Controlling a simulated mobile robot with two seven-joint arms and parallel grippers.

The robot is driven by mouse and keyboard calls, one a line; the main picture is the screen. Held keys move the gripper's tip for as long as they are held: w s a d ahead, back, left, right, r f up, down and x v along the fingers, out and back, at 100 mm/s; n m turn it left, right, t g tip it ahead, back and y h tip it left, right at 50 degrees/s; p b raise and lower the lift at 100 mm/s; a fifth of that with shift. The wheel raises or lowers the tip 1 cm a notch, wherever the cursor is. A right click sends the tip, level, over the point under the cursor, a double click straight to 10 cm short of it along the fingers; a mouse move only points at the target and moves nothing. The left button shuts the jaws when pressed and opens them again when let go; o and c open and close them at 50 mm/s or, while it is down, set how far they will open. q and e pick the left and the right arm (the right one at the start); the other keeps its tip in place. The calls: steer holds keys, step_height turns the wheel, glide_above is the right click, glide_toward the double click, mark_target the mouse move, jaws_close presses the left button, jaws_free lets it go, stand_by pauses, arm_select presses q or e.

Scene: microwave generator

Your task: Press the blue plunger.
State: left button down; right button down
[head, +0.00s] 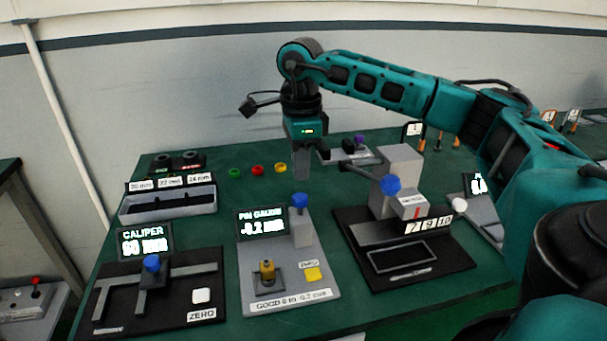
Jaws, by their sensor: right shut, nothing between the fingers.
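Three blue parts show, and I cannot tell for certain which is the plunger. A blue cap (299,200) tops the grey post of the pin gauge station (325,292), whose display reads about -0.2 mm. A blue ball (390,184) sits on a lever at the black station to the right. A blue knob (151,263) stands on the caliper station at the left. My right gripper (302,175) points down, shut and empty, just above and behind the pin gauge's blue cap in the picture. Contact between them cannot be made out. My left gripper is not in view.
The pin gauge holds a brass piece (267,272) and a yellow ZERO button (313,274). A grey tray (168,204) stands at the back left. Green, red and yellow pieces (257,170) lie behind. The black station (447,259) with grey blocks stands right.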

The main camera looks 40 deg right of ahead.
mark_target(300, 197)
step_height(300, 197, up, 8)
steer(key=shift+a+f, duration=0.1)
stand_by(1.1)
